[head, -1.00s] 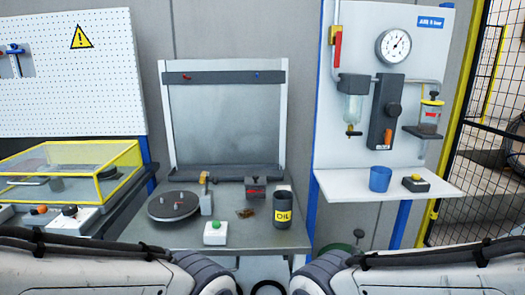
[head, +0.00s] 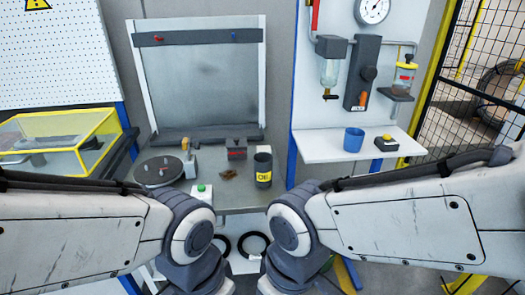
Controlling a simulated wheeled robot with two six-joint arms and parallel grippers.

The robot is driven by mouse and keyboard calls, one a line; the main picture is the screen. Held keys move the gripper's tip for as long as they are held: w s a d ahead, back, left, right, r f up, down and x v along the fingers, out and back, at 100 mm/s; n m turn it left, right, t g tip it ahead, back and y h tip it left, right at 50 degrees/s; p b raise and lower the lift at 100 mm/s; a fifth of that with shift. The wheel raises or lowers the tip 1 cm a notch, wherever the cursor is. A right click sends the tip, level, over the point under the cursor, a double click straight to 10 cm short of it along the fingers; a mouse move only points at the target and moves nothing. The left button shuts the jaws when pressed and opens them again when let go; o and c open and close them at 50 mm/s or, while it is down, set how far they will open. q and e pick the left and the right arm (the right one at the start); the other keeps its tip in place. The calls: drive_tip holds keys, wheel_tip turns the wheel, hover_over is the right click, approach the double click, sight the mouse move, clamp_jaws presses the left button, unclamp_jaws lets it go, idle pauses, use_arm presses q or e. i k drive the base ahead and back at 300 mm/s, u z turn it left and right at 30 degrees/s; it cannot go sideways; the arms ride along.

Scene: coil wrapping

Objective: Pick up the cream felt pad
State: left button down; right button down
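I cannot make out a cream felt pad in the head view. The grey workbench (head: 225,193) holds a small brown crumpled item (head: 229,174) and a dark can with a yellow OIL label (head: 263,170). Both my arms reach in from the sides across the lower picture. Their grippers are outside the picture, so their state does not show. My arms hide the bench's front corners and part of the floor.
A round dark turntable (head: 158,171) is at the bench's left, near a green-button box (head: 202,194). Black rings (head: 254,245) lie below the bench. A white shelf (head: 330,148) at right carries a blue cup (head: 353,140). A yellow-framed case (head: 60,140) stands left.

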sight(267, 149)
drive_tip(key=u, duration=0.65)
drive_tip(key=i, duration=1.65)
drive_tip(key=z, duration=0.5)
